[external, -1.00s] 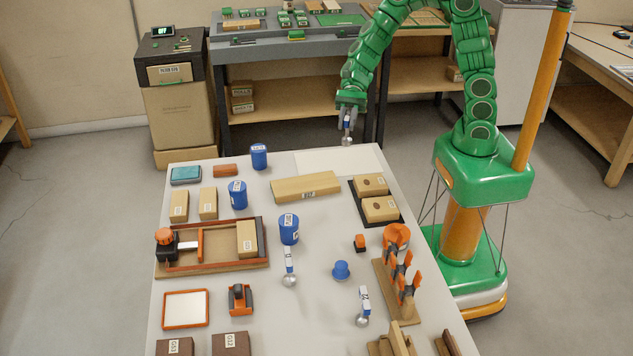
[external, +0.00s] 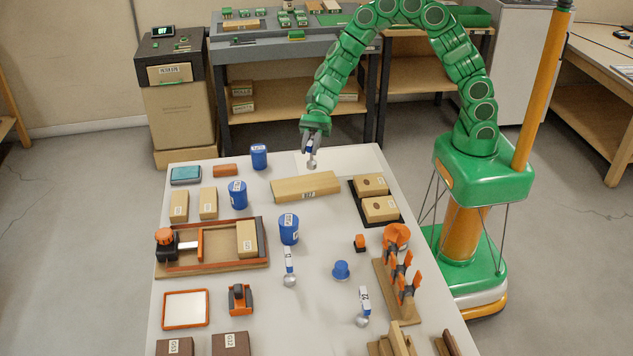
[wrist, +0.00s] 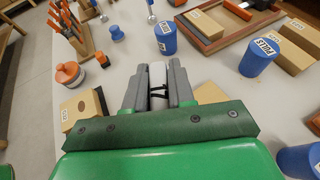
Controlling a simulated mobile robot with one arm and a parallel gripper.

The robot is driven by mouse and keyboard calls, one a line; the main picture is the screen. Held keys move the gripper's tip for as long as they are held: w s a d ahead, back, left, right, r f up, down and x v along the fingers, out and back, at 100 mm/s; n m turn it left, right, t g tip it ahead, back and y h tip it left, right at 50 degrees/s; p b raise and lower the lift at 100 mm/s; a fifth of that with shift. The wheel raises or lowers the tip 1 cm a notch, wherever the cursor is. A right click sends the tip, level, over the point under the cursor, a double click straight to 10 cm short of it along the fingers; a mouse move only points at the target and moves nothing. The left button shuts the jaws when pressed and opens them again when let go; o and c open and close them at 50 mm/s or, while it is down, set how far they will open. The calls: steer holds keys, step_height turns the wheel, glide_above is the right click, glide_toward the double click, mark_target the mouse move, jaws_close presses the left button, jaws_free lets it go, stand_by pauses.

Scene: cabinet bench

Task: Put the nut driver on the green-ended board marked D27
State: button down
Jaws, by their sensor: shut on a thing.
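My gripper (external: 311,147) is shut on a tool with a white and blue handle (external: 310,152) and a round silver lower end. It hangs above the far edge of the table, near a pale flat sheet. In the wrist view the pale handle (wrist: 157,78) shows between the fingers (wrist: 157,90). I cannot make out for sure whether it is the nut driver. Two similar tools, one in the middle (external: 289,266) and one at the front right (external: 363,305), are on the table. A long tan board (external: 306,186) lies just in front of my gripper; its label is too small to read, and I see no green end on it.
Blue canisters (external: 259,157) (external: 237,195) (external: 289,229) stand on the table (external: 330,230). A black tray (external: 392,215) with tan blocks is at the right, an orange-clipped rack (external: 395,290) in front of it. An orange-edged tray (external: 212,268) is at the left.

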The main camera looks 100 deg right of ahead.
steer(key=shift+w+f, duration=0.4)
steer(key=shift+f, duration=0.55)
steer(key=shift+w+f, duration=0.4)
steer(key=shift+f, duration=0.6)
steer(key=shift+w+f, duration=0.4)
steer(key=shift+f, duration=0.55)
steer(key=c, duration=1)
jaws_free()
steer(key=shift+f, duration=0.15)
steer(key=shift+o, duration=0.2)
